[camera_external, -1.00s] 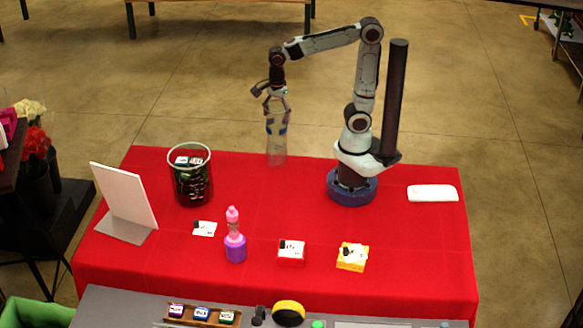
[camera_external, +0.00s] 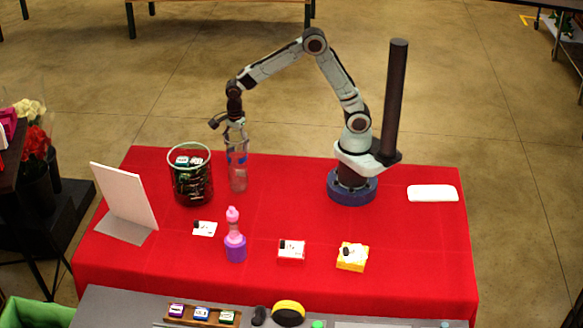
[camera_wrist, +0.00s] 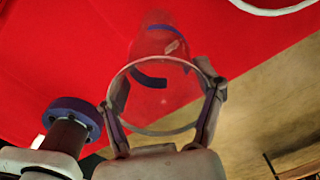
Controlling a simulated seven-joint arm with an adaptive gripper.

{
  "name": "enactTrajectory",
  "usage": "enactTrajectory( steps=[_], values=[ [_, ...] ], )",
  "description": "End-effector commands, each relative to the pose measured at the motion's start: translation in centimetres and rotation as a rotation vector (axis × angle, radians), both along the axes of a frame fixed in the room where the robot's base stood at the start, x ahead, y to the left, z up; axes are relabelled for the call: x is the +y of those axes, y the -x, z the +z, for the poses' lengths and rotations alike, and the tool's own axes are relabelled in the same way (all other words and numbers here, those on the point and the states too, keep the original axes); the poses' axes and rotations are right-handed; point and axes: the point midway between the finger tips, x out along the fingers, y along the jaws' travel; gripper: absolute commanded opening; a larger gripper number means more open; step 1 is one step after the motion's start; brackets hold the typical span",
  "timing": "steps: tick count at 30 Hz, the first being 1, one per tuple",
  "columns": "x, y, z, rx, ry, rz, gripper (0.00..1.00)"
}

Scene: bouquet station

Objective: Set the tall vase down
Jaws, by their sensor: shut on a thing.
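The tall vase (camera_external: 238,180) is clear and see-through, with blue marks near its top. It hangs upright below my gripper (camera_external: 236,146), just right of the dark glass jar. My gripper is shut on the vase near its rim. In the wrist view, the fingers of my gripper (camera_wrist: 162,108) sit on either side of the round rim, and the vase (camera_wrist: 160,48) runs away toward the red cloth. I cannot tell whether its base touches the cloth.
The dark glass jar (camera_external: 192,188) holds small items close to the vase's left. A white panel (camera_external: 124,195) stands far left. A pink and purple bottle (camera_external: 235,246), red box (camera_external: 291,257) and yellow box (camera_external: 352,263) line the front. The red table (camera_external: 300,215) is clear mid-right.

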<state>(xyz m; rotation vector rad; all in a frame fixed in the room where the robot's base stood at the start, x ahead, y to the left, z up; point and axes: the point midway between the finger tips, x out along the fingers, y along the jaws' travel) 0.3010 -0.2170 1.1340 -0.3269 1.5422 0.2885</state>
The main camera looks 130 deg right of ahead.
Motion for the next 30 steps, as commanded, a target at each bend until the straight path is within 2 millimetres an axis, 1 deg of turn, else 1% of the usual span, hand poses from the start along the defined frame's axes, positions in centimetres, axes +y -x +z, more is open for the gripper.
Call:
enactTrajectory(
  steps=[1,3,5,16,17,18,19,30],
  values=[
    [0.1,0.1,-0.7,0.003,-0.002,0.0,0.27],
    [0.1,0.1,-1.6,0.003,-0.002,0.0,0.27],
    [0.0,0.0,-1.9,0.0,0.0,0.0,0.27],
    [0.1,0.1,-2.3,0.0,-0.001,0.0,0.27],
    [0.1,0.1,-2.3,0.002,-0.001,0.0,0.76],
    [0.1,0.1,-2.3,0.002,-0.001,0.0,0.89],
    [0.1,0.1,-2.3,0.002,-0.001,0.0,0.94],
    [0.1,0.1,-2.0,0.0,0.0,0.0,0.94]
  ],
)
